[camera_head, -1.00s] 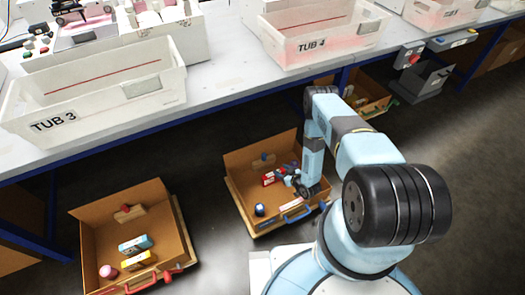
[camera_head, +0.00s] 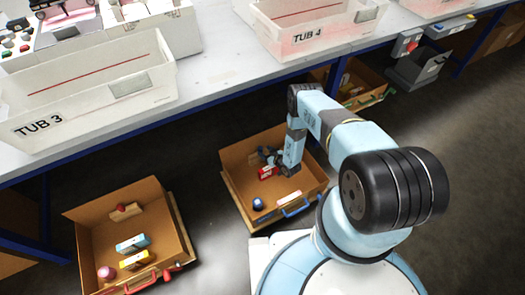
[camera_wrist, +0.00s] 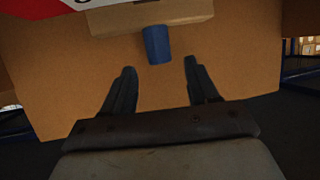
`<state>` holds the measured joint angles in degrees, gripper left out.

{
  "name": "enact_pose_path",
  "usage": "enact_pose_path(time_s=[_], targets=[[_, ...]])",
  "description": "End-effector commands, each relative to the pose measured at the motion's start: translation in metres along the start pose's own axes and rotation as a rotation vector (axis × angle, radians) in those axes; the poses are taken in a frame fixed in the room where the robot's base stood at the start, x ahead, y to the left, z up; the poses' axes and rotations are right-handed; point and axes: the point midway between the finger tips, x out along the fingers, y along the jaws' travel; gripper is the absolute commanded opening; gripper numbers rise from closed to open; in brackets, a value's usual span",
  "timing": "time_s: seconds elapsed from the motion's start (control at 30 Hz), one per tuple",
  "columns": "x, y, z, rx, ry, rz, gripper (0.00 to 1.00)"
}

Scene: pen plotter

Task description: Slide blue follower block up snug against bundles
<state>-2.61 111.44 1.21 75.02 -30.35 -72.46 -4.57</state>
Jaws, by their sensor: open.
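The follower block, a tan block (camera_wrist: 150,16) with a blue knob (camera_wrist: 157,45), shows at the top of the wrist view. In the head view its blue knob (camera_head: 264,152) is near the back of the middle cardboard tray (camera_head: 232,180), partly hidden by my gripper. A red and white bundle (camera_head: 267,173) lies in front of it in that tray; part of the bundle (camera_wrist: 45,8) shows at the wrist view's top left. My gripper (camera_wrist: 159,68) is open, its fingers pointing at the knob with a small gap in the picture. It also shows in the head view (camera_head: 283,168).
A dark blue ball (camera_head: 258,204) sits at the tray's front, near its blue handle (camera_head: 296,210). A second tray (camera_head: 88,236) at left has a red-knobbed block, a blue and a yellow box and a pink ball. The bench (camera_head: 215,75) with tubs overhangs behind.

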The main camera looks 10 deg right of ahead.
Motion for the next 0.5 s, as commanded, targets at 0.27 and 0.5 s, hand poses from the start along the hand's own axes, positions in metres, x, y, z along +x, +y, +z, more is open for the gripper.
enact_pose_path(time_s=[0.27, 0.5], targets=[[0.028, 0.000, 0.000, 0.000, 0.000, 0.001, 0.59], [0.032, 0.000, 0.000, 0.000, 0.000, 0.001, 0.59]])
